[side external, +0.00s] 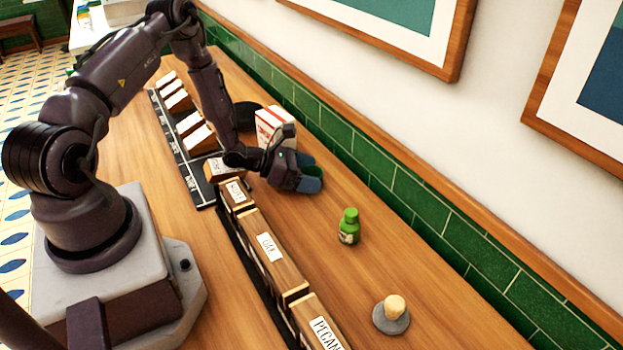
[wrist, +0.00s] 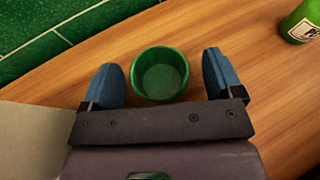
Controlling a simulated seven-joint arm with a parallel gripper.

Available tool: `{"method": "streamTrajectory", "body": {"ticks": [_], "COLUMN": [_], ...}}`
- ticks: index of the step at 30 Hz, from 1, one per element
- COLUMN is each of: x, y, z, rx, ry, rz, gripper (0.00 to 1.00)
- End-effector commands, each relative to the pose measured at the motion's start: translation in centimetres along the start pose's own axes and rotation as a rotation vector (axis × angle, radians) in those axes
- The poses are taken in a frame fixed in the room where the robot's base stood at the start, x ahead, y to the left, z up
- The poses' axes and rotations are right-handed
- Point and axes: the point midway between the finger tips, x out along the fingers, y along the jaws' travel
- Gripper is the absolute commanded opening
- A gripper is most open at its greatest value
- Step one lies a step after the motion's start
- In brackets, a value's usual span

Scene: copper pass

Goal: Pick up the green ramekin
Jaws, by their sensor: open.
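The green ramekin (wrist: 160,74) stands upright on the wooden counter in the wrist view, seen from above, and looks empty. My gripper (wrist: 163,75) is open, with one blue finger on each side of the ramekin and a visible gap at both sides. In the side external view my gripper (side external: 314,175) is low over the counter near the tiled wall. The ramekin (side external: 313,170) is mostly hidden there behind the blue fingers, with a bit of green showing.
A red and white carton (side external: 275,126) stands just behind my gripper. A green bottle (side external: 349,228) and a grey disc with a pale knob (side external: 391,314) stand to the right. Labelled wooden boxes (side external: 268,246) line the counter in front. The green tiled wall (side external: 400,187) runs behind.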

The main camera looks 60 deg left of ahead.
Motion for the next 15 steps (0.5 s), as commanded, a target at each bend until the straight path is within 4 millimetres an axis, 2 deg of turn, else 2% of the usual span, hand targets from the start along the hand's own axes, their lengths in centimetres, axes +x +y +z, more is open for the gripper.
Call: {"method": "streamTrajectory", "body": {"ticks": [3,4,9,11,15], "x": [-0.01,-0.02,-0.02,-0.03,-0.02], "y": [-0.01,-0.01,-0.01,-0.01,0.0], "z": [0.01,0.02,0.06,0.06,0.1], "rx": [0.0,0.0,0.0,0.0,0.001], "ry": [0.0,0.0,-0.001,-0.001,-0.002], "rz": [0.0,0.0,0.0,0.0,0.0], "gripper": [0.86,0.81,0.42,0.32,0.32]}}
